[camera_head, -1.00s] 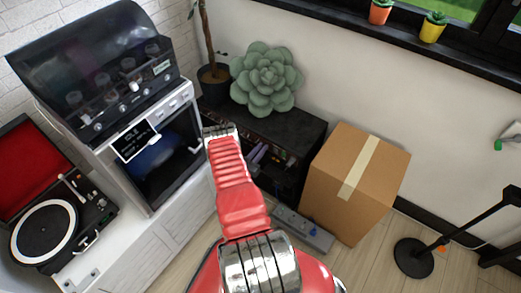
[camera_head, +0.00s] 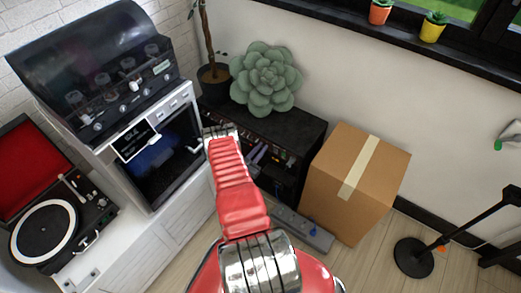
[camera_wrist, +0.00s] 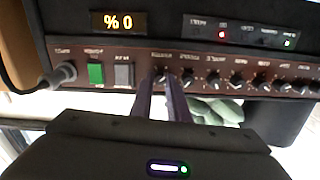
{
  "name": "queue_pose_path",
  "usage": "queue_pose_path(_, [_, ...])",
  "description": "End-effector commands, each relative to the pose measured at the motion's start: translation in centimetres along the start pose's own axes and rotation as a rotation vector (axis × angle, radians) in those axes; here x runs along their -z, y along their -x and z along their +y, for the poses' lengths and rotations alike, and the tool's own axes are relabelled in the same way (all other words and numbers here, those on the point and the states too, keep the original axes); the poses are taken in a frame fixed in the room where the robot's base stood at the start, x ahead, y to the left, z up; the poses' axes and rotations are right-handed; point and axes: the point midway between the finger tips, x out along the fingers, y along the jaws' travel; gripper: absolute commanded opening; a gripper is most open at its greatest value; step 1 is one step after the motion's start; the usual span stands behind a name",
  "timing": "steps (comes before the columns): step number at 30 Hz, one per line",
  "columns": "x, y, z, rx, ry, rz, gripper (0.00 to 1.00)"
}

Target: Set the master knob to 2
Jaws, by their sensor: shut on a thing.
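A dark brown control panel (camera_wrist: 120,72) with a row of black knobs spans the wrist view, upside down. My gripper (camera_wrist: 160,86) has its two dark fingers closed around one knob (camera_wrist: 160,77), at the left end of the knob row; its printed label is upside down and too blurred to read surely. The fingers cover part of the knob, and its pointer cannot be made out. In the head view, my arm reaches to the black amplifier (camera_head: 290,122); the fingertips are hidden there.
A green switch (camera_wrist: 95,73), a grey switch (camera_wrist: 124,75) and a plugged cable (camera_wrist: 62,74) lie left of the held knob. Several other knobs lie close on its right. A succulent (camera_head: 266,78) sits on the amplifier, and a cardboard box (camera_head: 352,185) stands right of it.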

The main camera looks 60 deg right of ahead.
Motion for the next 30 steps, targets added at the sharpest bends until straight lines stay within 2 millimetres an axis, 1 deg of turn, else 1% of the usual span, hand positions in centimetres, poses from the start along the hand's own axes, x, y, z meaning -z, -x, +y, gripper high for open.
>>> queue_pose_path(18, [-0.13, 0.11, -0.04, 0.001, -0.559, 0.015, 0.0])
queue_pose_path(24, [-0.18, 0.12, 0.01, -0.001, -0.701, 0.019, 0.0])
queue_pose_path(30, [-0.22, 0.13, 0.07, -0.002, -0.785, 0.022, 0.0])
